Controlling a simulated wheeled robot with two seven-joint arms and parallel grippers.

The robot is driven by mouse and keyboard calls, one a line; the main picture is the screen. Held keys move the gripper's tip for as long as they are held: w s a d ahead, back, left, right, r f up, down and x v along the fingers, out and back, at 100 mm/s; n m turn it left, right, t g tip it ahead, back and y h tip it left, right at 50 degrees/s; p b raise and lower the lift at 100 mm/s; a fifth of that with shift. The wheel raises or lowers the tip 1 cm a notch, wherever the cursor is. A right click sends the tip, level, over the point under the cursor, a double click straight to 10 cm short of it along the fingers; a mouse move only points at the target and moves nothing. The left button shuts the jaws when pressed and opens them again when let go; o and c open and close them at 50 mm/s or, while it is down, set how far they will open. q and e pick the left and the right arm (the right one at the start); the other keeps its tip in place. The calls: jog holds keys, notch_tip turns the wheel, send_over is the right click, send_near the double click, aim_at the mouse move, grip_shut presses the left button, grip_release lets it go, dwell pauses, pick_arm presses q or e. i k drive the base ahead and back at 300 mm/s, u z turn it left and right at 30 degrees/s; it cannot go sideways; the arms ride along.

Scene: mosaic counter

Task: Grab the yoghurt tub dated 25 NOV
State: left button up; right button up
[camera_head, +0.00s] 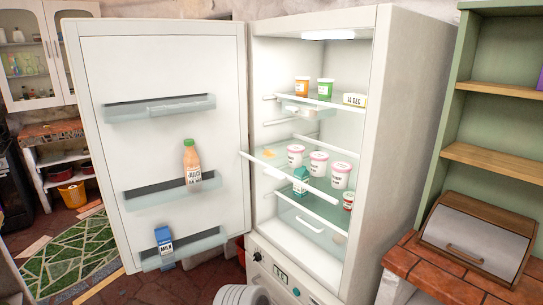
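Three white tubs with pink lids stand in a row on the middle glass shelf of the open fridge: a left tub (295,156), a middle tub (318,164) and a right tub (341,176). Their print is too small to read, so I cannot tell which is dated 25 NOV. A smaller white tub with a red band (348,201) is lower right. On the top shelf are an orange tub (301,86), a green tub (326,89) and a low white tub (354,100) that seems to read 14 DEC.
The fridge door (170,70) stands open to the left, holding a juice bottle (192,165) and a milk carton (164,246). A green-and-white carton (300,181) stands below the tub row. A bread box (474,240) sits on the right brick counter (440,268).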

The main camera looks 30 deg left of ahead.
aim_at(341, 172)
jog(key=u, duration=0.15)
jog(key=i, duration=0.35)
jog(key=u, duration=0.75)
